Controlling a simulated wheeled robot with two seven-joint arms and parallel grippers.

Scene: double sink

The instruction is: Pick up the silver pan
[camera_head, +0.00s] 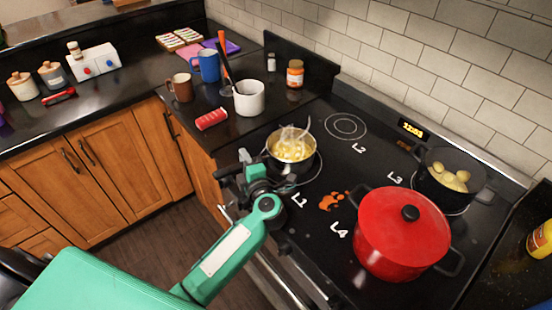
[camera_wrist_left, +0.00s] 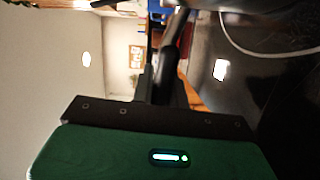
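The silver pan (camera_head: 290,160) is at burner L1 on the black stovetop, upright, with steaming yellow food in it. Whether its base touches the burner is hard to tell. Its dark handle (camera_head: 226,171) points left, past the stove's front edge. My left gripper (camera_head: 250,168) is at the handle. In the left wrist view the dark handle (camera_wrist_left: 171,65) runs between my left gripper's close-set fingers (camera_wrist_left: 166,88), which appear shut on it. The contact itself is partly hidden. My right gripper is not in view.
A red lidded pot (camera_head: 400,240) stands on the right front of the stove, and a black pot (camera_head: 450,178) with round yellow food behind it. A white utensil cup (camera_head: 249,98) and a red object (camera_head: 212,119) are on the counter behind the pan. Burner L2 (camera_head: 345,126) is clear.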

